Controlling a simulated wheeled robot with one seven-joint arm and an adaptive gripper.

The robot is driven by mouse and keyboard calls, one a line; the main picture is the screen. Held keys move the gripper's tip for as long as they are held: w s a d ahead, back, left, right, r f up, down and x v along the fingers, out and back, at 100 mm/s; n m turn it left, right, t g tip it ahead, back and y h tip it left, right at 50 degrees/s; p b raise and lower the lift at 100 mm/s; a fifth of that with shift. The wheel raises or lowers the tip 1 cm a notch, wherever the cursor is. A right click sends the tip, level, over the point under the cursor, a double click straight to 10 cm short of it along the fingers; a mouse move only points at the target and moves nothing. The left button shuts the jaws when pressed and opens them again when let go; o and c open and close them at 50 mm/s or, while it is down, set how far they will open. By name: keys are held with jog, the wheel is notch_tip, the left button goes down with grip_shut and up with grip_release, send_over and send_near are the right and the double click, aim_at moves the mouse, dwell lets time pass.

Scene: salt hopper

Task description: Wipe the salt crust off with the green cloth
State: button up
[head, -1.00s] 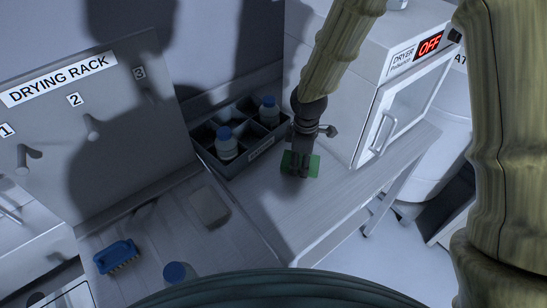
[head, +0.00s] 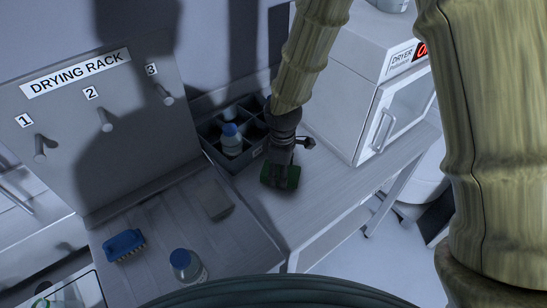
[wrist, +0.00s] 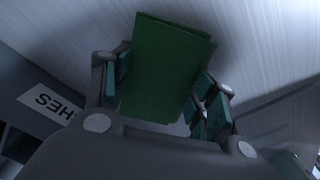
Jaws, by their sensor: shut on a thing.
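My gripper (head: 277,170) is shut on the green cloth (head: 292,178) over the wooden bench top, just in front of the dark bottle crate. In the wrist view the cloth (wrist: 170,68) is a folded green block between the two fingers, with the bench surface behind it. I cannot tell whether the cloth touches the bench. No salt crust can be made out in either view.
A crate (head: 232,166) holds a blue-capped bottle (head: 231,139). A dryer (head: 390,100) stands right of my arm. A blue brush (head: 124,245), a pale block (head: 214,200) and another bottle (head: 187,266) are on the left counter. A drying rack (head: 140,130) has numbered pegs.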

jog(key=shift+s+a, duration=0.45)
jog(key=shift+a, duration=0.25)
jog(key=r+p, duration=0.1)
jog(key=r, duration=0.1)
jog(key=r+p, duration=0.1)
jog(key=shift+s+a+r+p, duration=0.15)
jog(key=shift+a+r+p, duration=0.05)
jog(key=shift+r+p, duration=2)
jog(key=shift+r, duration=0.4)
